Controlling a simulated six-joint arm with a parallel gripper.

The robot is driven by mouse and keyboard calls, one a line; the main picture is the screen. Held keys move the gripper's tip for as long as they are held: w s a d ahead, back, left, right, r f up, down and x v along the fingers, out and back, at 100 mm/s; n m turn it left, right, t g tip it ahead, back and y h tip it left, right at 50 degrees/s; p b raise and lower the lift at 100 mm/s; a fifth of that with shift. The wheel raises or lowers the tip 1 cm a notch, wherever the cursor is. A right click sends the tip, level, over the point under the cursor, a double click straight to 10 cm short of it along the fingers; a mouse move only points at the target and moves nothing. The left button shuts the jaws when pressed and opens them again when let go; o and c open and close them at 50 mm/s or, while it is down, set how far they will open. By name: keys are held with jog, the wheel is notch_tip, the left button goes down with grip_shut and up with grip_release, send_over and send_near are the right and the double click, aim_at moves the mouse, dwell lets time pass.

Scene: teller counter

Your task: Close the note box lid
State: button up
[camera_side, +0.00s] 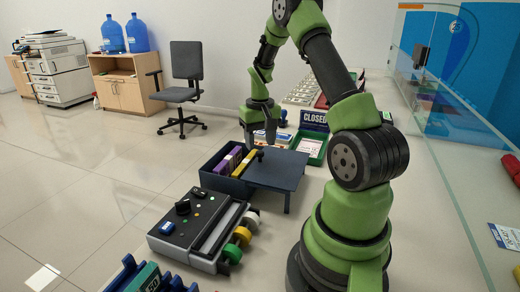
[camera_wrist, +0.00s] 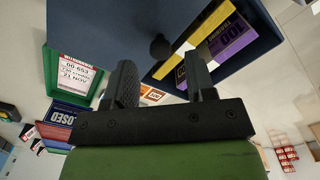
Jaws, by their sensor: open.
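The dark blue note box (camera_side: 222,184) stands on the counter with its top partly uncovered. Purple and yellow note bundles show inside; they also show in the wrist view, where a purple bundle (camera_wrist: 231,37) is marked 100. The flat blue-grey lid (camera_side: 277,170) lies level to the right of the opening, with a leg under its near corner. A small dark knob (camera_side: 260,154) is on the lid near its left edge; the knob also shows in the wrist view (camera_wrist: 160,47). My gripper (camera_side: 262,138) points down just above the knob, fingers apart and empty. In the wrist view, the knob appears between the fingertips (camera_wrist: 159,62).
A black device (camera_side: 185,232) with coloured rolls stands in front of the box. A green tray (camera_side: 312,148) with a paper slip and a CLOSED sign (camera_side: 314,120) are behind the lid. A glass screen runs along the right. Open floor lies left.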

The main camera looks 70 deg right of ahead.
jog(key=shift+f, duration=1.5)
grip_shut()
jog(key=w, duration=1.2)
jog(key=shift+w, duration=0.3)
grip_release()
jog(key=shift+r, duration=0.15)
